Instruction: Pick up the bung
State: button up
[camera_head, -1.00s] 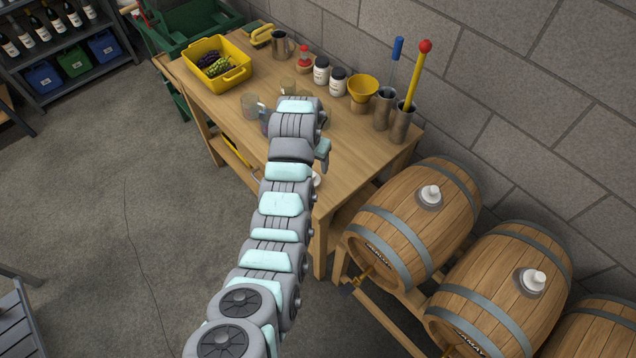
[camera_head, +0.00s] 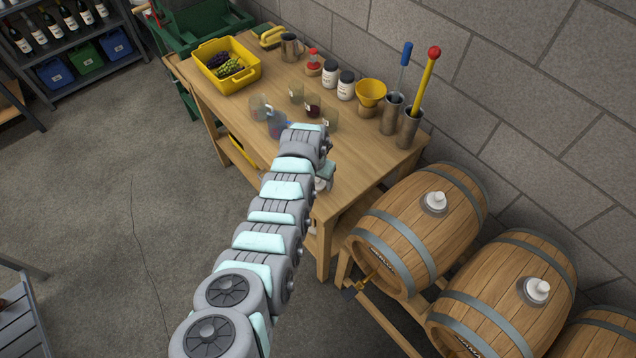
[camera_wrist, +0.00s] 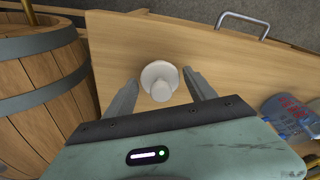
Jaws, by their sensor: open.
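The white bung (camera_wrist: 161,80) stands on the wooden table, with a round flange and a narrower knob, seen from above in the wrist view. My gripper (camera_wrist: 160,75) is open, with one finger on each side of the bung. I cannot tell how high the fingertips are above the table, and no contact shows. In the head view a white bit of the bung (camera_head: 321,184) shows beside my arm near the table's near end. My arm hides most of the gripper there.
The wooden table (camera_head: 352,155) holds several glass jars (camera_head: 296,92), a yellow funnel (camera_head: 371,92) and a yellow crate (camera_head: 228,66). A barrel (camera_wrist: 38,90) stands close at left in the wrist view. A metal handle (camera_wrist: 243,20) is at the table's edge.

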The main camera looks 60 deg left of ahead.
jog(key=shift+f, duration=0.4)
jog(key=shift+c, duration=0.3)
jog(key=c, duration=1.1)
jog(key=shift+a+r, duration=0.1)
jog(key=shift+r, duration=0.05)
